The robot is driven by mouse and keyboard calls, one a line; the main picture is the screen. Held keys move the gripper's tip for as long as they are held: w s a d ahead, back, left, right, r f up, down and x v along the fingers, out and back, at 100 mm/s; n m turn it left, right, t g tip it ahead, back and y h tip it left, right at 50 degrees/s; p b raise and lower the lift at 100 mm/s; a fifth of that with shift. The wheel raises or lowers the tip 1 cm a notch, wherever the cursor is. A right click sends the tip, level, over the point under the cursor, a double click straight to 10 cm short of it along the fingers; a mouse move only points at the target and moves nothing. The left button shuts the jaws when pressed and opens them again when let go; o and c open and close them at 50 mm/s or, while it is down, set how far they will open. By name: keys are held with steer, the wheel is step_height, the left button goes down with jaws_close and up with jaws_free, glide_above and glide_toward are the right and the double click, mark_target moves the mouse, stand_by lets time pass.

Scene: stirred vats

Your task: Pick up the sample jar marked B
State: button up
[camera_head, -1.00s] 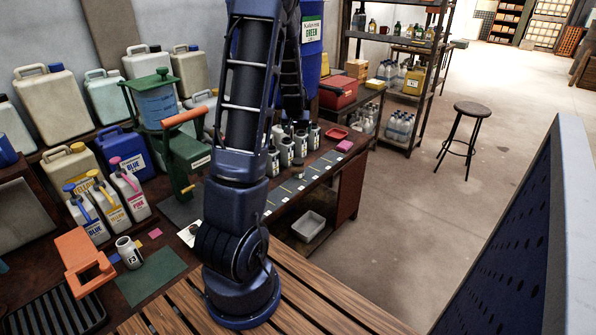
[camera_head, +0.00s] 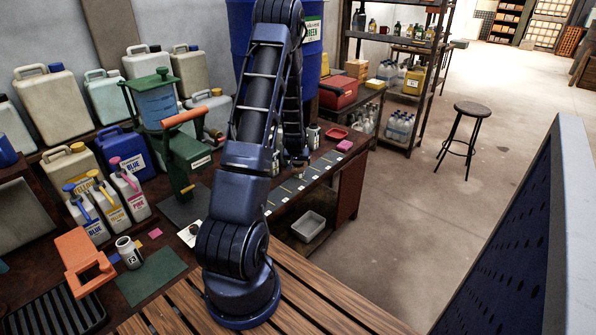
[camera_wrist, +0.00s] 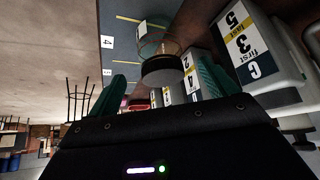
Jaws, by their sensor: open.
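In the wrist view, which is upside down, a small clear jar with a dark lid (camera_wrist: 162,70) stands on the grey strip of the bench. My gripper (camera_wrist: 165,82) is open, with one green finger on either side of the lid in the picture. I cannot tell whether either finger touches it. No letter shows on this jar, so I cannot tell if it is B. White labelled containers stand close beside it, and the nearest is marked C (camera_wrist: 250,45).
The row of white containers is close on one side of the gripper. A green press (camera_head: 185,150) stands left of my arm. A stool (camera_head: 470,125) stands on open floor.

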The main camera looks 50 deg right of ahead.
mark_target(298, 167)
steer(key=shift+x, duration=3.15)
steer(key=shift+a, duration=0.1)
steer(key=c, duration=1.1)
